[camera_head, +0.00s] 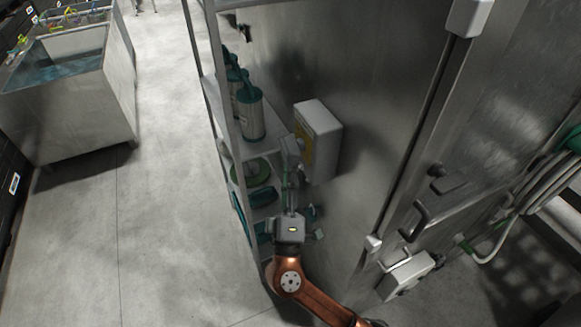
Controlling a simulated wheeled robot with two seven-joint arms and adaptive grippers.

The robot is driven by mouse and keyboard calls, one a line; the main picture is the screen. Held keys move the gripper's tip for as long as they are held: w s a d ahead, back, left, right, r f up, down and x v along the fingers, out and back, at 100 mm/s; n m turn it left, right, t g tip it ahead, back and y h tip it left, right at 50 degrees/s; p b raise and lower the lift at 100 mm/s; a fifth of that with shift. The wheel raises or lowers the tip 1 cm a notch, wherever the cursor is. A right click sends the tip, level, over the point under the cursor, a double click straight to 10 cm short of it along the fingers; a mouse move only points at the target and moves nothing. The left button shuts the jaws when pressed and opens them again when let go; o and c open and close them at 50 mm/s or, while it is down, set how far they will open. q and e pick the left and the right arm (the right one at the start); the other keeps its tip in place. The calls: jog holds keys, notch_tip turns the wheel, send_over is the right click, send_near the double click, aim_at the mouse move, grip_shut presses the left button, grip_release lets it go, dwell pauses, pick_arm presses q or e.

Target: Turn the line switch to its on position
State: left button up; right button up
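A pale box (325,140) with a yellow face is fixed to the metal wall and looks like the line switch housing. Its yellow face is turned to the left and seen edge-on, so the knob and its position cannot be made out. My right gripper (289,158) points away from me, its fingers in front of the box's lower left side, partly covering the yellow face. Whether the fingers touch the switch, and whether they are open or shut, cannot be told. My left gripper is not in view.
A shelf rack (213,95) with teal-and-silver canisters (251,115) stands close behind and left of the gripper. The floor (170,200) at left is clear up to a metal tub (75,115).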

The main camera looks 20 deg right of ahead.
jog(key=o, duration=0.3)
jog(key=v, duration=1.2)
